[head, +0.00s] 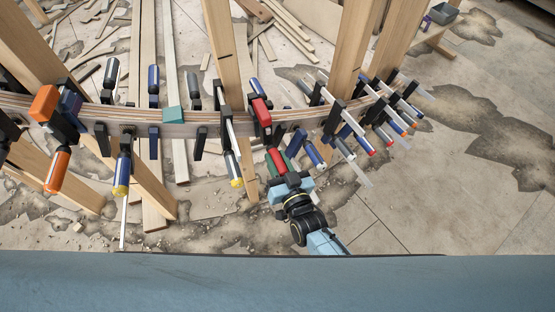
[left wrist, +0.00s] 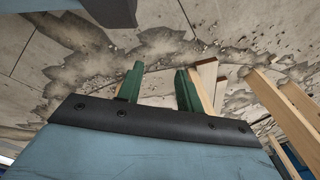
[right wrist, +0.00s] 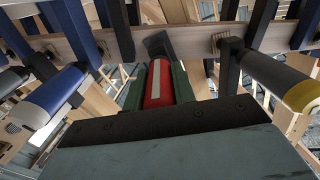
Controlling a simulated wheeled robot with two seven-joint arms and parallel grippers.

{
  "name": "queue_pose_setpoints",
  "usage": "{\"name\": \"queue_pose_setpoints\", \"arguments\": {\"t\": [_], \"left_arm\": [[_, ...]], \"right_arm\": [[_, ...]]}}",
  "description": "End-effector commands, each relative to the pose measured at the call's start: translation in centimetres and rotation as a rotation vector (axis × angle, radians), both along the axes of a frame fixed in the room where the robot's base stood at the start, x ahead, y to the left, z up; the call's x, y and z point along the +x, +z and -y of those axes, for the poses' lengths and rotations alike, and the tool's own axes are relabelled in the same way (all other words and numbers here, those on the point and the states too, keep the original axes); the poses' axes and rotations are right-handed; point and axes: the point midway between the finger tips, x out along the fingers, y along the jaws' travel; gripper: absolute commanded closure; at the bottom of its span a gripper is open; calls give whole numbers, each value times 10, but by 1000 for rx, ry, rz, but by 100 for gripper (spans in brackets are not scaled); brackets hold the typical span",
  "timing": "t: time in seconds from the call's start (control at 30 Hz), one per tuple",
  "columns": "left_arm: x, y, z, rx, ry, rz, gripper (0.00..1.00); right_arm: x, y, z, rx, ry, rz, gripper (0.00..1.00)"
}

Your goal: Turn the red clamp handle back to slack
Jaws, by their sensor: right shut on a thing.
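The red clamp handle (head: 272,158) hangs below the curved wooden stringer (head: 200,118), near its middle. My right gripper (head: 281,160) reaches up to it from below and is shut on it. In the right wrist view the red handle (right wrist: 158,84), with a pale stripe along it, lies between the two green fingers (right wrist: 160,88). A dark clamp part shows just above the handle. The handle's lower end is hidden by the gripper body. My left gripper (left wrist: 158,84) is out of the head view. In its own wrist view its green fingers stand apart with nothing between them.
Close on either side are a blue-handled clamp (right wrist: 48,97) and a grey, yellow-ended one (right wrist: 285,80). More clamps crowd the stringer's right part. Upright wooden posts (head: 228,60) cross behind it. Planks lie on the floor.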

Motion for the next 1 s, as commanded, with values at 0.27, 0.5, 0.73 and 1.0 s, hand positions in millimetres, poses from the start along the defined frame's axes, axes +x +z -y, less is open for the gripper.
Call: {"name": "queue_pose_setpoints", "arguments": {"t": [0.27,0.5,0.73,1.0], "left_arm": [[1,0,0,0,0,1,64],[2,1,1,-2,-1,4,64],[-14,-9,1,-5,-4,-14,64],[-48,-27,-6,-1,-17,-38,64]], "right_arm": [[0,0,0,1,0,1,52],[-1,0,0,1,0,0,52],[-21,1,9,0,-1,-2,52],[-76,1,32,0,0,-2,52]]}}
